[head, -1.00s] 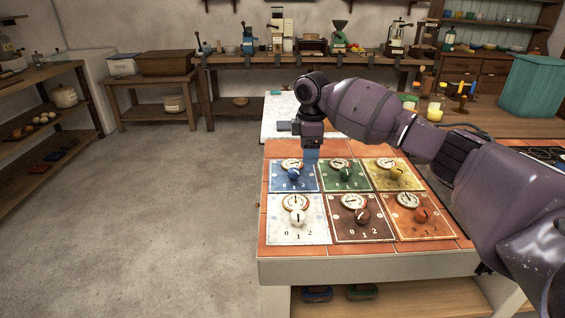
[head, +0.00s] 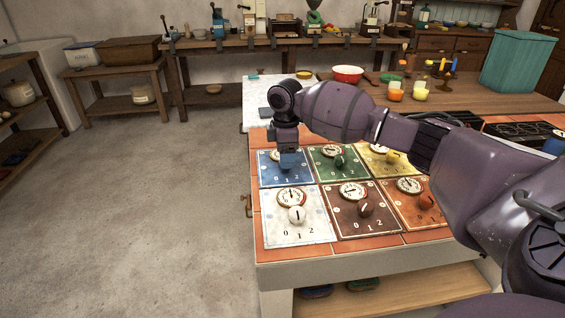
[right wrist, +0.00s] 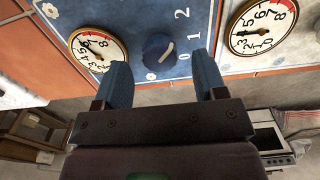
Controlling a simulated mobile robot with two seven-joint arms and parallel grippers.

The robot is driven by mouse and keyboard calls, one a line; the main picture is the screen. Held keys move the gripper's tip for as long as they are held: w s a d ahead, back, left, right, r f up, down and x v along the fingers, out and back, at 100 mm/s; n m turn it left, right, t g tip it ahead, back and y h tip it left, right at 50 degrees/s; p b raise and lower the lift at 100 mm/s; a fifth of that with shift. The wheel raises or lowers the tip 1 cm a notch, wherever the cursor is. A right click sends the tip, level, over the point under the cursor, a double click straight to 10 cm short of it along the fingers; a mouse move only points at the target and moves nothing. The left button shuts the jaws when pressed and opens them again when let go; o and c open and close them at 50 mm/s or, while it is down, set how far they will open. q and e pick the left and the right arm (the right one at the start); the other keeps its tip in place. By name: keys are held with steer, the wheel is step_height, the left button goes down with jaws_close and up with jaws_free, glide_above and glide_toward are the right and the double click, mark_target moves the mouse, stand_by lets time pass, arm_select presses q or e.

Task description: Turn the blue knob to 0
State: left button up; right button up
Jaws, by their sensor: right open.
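The blue panel (head: 264,171) lies at the far left of the tiled counter top. My right gripper (head: 289,164) is over it and hides the blue knob in the head view. In the right wrist view the blue knob (right wrist: 157,50) shows a white pointer line, beside the numbers 0, 1 and 2. The line slants up and right; which number it marks is hard to tell. The open fingers of my right gripper (right wrist: 162,78) are on either side of the knob's near side, apart from it. A round dial (right wrist: 98,51) is left of the knob. My left gripper is out of view.
Green (head: 327,170), yellow (head: 373,170), white (head: 272,229), brown (head: 340,222) and orange panels with knobs and dials surround the blue one. A red bowl (head: 348,74) and candles (head: 395,93) stand behind my right arm. Open floor lies left of the counter.

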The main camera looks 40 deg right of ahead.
step_height(320, 180, down, 2)
steer(key=shift+f, duration=0.25)
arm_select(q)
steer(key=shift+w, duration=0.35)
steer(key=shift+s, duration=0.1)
